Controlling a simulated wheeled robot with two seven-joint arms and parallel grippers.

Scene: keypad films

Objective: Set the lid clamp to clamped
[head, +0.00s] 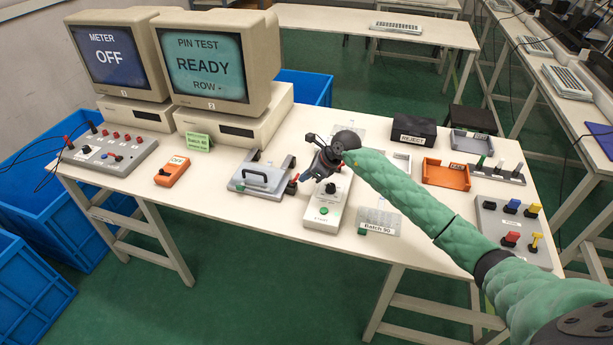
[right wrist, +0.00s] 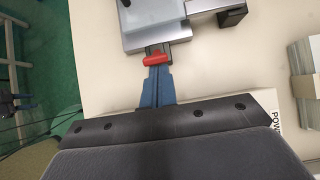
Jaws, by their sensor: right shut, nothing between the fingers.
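The test fixture (head: 262,178) is a grey box with a black handle on its lid, left of the middle of the table. Its near end shows at the top of the right wrist view (right wrist: 152,15). A red-tipped clamp lever (right wrist: 158,58) sticks out from its edge, and the red tip shows in the head view (head: 292,187). My right gripper (head: 300,178) is beside the fixture's right side. Its blue fingers (right wrist: 158,72) are shut and empty, right at the red tip; I cannot tell if they touch.
An orange OFF box (head: 172,171) lies to the left, and monitors (head: 215,60) stand behind. A Batch 90 holder (head: 379,219), orange tray (head: 446,174) and switch panel (head: 512,232) are further right.

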